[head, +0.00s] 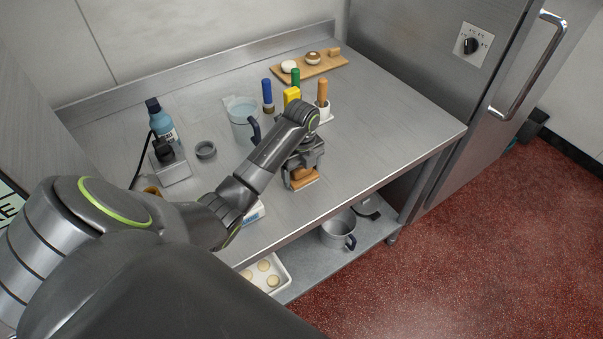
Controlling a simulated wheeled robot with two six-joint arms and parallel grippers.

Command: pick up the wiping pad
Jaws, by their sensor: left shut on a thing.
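The wiping pad (303,182) shows as an orange-brown block near the front edge of the steel table. My left gripper (301,168) is above it, pointing down, with its jaws shut on its upper part. The gripper hides the top of the pad. I cannot tell whether the pad's underside touches the table. My right gripper is not in view.
Behind the gripper stand tools with blue, green, yellow and orange handles (267,90). A jug (243,122), a grey ring (205,150) and a blue bottle (160,120) are to the left. A wooden board (330,66) lies at the back. The table's right side is clear.

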